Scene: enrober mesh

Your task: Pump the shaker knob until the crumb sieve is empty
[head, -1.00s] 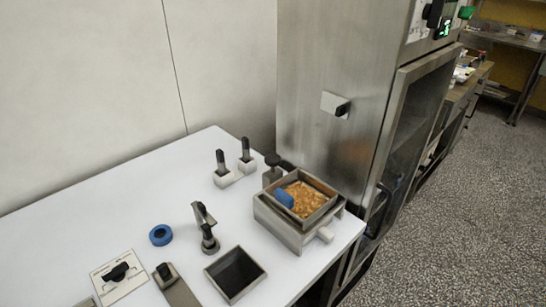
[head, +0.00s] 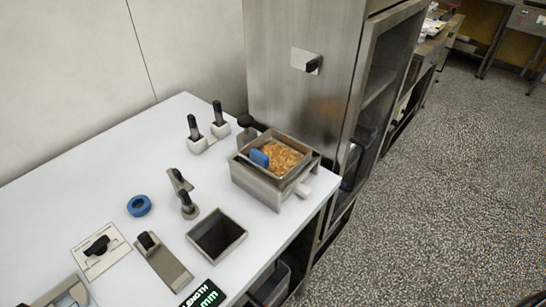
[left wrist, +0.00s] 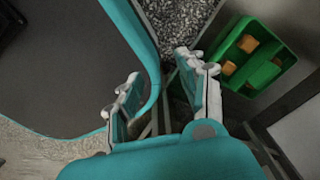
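The crumb sieve (head: 300,149) is a square metal tray on a grey base at the table's right corner. Orange-brown crumbs (head: 283,154) lie in it, with a blue piece (head: 260,158) at its left side. A round black knob (head: 246,121) on a grey block stands just behind the sieve; it looks like the shaker knob. A pale handle (head: 302,190) sticks out at the sieve base's right front. My left gripper (left wrist: 160,75) shows only in the left wrist view, fingers apart and no held thing visible between them. My right gripper is in neither view.
Black-handled posts (head: 205,125), a blue ring (head: 139,205), a dial plate (head: 97,249) and a dark square bin (head: 217,236) stand on the white table. A steel cabinet (head: 290,85) rises behind. The left wrist view shows a green crate (left wrist: 262,75) with several orange-brown blocks.

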